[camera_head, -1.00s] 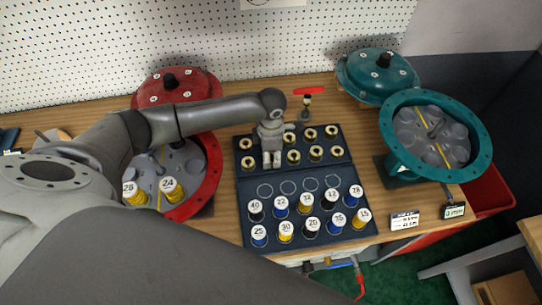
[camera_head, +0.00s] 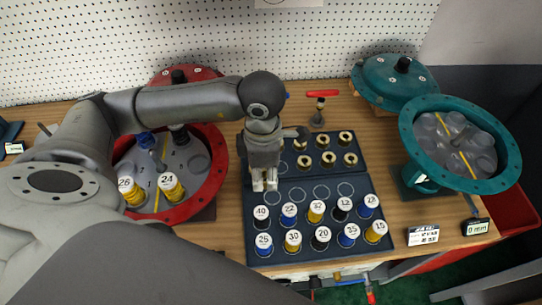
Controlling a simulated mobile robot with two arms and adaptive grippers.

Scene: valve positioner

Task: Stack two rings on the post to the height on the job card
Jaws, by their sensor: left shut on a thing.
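My left gripper (camera_head: 264,184) points down over the left part of the dark tray (camera_head: 283,251). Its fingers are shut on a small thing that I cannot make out. Brass rings (camera_head: 327,159) with dark centres sit in the tray's back section; the gripper hides its left part. The teal housing (camera_head: 405,130) at the right holds several grey round parts and an upright grey stem (camera_head: 447,128); I cannot tell whether this is the post. A small black-and-white card (camera_head: 422,236) stands at the front right, its text too small to read. My right gripper is not in view.
Numbered blue, yellow and black pieces (camera_head: 320,236) stand in two front rows of the tray. The red housing (camera_head: 218,150) at the left holds yellow pieces marked 26 and 24. A small display (camera_head: 477,228) reads 0 mm.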

